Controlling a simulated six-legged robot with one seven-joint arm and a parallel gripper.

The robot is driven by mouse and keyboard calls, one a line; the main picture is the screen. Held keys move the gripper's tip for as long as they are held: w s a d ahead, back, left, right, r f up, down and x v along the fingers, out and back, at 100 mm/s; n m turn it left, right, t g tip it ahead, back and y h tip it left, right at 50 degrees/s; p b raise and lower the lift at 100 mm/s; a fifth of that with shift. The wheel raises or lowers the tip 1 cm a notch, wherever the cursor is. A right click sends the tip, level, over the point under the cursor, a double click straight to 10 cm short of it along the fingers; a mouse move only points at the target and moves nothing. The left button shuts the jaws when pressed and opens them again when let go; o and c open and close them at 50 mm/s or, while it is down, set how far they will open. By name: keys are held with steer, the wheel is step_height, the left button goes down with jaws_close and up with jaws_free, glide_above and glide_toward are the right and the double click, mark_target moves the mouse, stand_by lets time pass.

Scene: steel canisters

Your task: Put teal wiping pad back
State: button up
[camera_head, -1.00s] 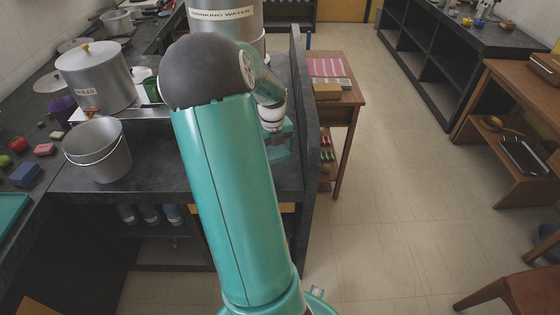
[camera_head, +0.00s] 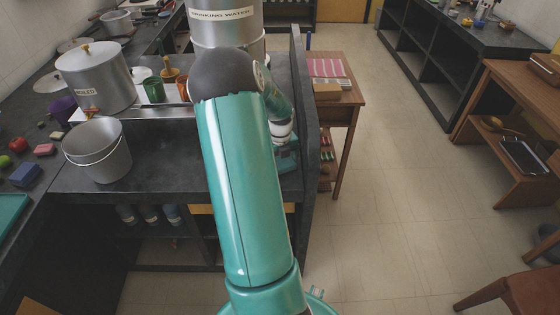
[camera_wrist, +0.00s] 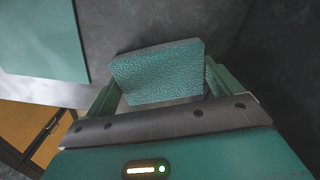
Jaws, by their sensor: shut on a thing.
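The teal wiping pad (camera_wrist: 158,74) is a textured rectangular block between the fingers of my gripper (camera_wrist: 160,88) in the wrist view. The fingers are shut on its sides, and the pad sits slightly tilted above a dark grey surface. I cannot tell whether it touches that surface. In the head view my gripper is at the right end of the dark counter (camera_head: 165,165), beside the upright dark partition (camera_head: 309,150). My arm hides part of it, and the pad cannot be made out there.
A flat teal surface (camera_wrist: 40,38) fills the wrist view's upper left; I cannot tell what it is. On the counter stand a steel bucket (camera_head: 98,150), a lidded pot (camera_head: 96,78) and a drinking water canister (camera_head: 227,27). A wooden table (camera_head: 338,100) stands beyond the partition.

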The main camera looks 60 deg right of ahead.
mark_target(280, 163)
steer(key=shift+s+a+f, duration=0.1)
steer(key=shift+f, duration=0.3)
steer(key=o, duration=0.7)
steer(key=shift+f, duration=0.15)
steer(key=shift+a, duration=0.15)
steer(key=shift+w+r, duration=0.25)
steer(key=shift+r, duration=0.1)
steer(key=r, duration=1.2)
steer(key=shift+s+d+r, duration=0.15)
steer(key=shift+d+r, duration=0.1)
steer(key=shift+r, duration=0.1)
